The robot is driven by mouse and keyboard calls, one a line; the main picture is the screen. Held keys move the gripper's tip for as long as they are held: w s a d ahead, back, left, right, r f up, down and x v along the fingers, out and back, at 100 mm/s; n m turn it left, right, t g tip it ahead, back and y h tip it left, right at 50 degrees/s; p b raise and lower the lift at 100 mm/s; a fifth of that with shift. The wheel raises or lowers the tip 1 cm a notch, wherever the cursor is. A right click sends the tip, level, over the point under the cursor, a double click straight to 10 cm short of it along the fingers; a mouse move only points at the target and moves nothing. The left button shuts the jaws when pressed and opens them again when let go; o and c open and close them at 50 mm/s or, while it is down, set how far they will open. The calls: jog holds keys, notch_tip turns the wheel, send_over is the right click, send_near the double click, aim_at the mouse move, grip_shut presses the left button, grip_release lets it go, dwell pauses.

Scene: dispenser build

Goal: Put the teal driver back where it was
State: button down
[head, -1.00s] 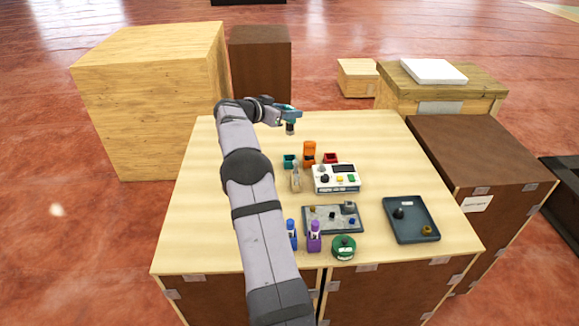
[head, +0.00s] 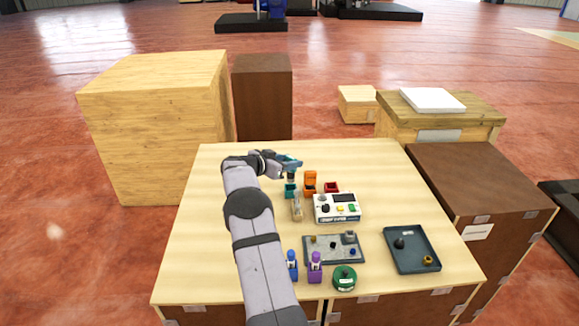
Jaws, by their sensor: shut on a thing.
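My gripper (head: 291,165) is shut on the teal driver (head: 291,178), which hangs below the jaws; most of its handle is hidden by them. It is upright, directly over a small teal holder (head: 291,192) at the back of the table. At this size I cannot tell whether the driver's lower end is inside the holder or just above it. An orange driver in its orange holder (head: 310,187) stands just right of the teal one.
A red holder (head: 331,188) is right of the orange one. In front are a white device (head: 337,209), a grey board (head: 333,249), a dark tray (head: 411,262), blue (head: 292,265) and purple (head: 315,267) upright items, and a green round item (head: 344,278). The table's left side (head: 205,230) is clear.

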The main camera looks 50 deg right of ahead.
aim_at(290, 174)
jog(key=shift+f, duration=1.15)
jog(key=shift+f, duration=0.6)
jog(key=c, duration=1.2)
grip_release()
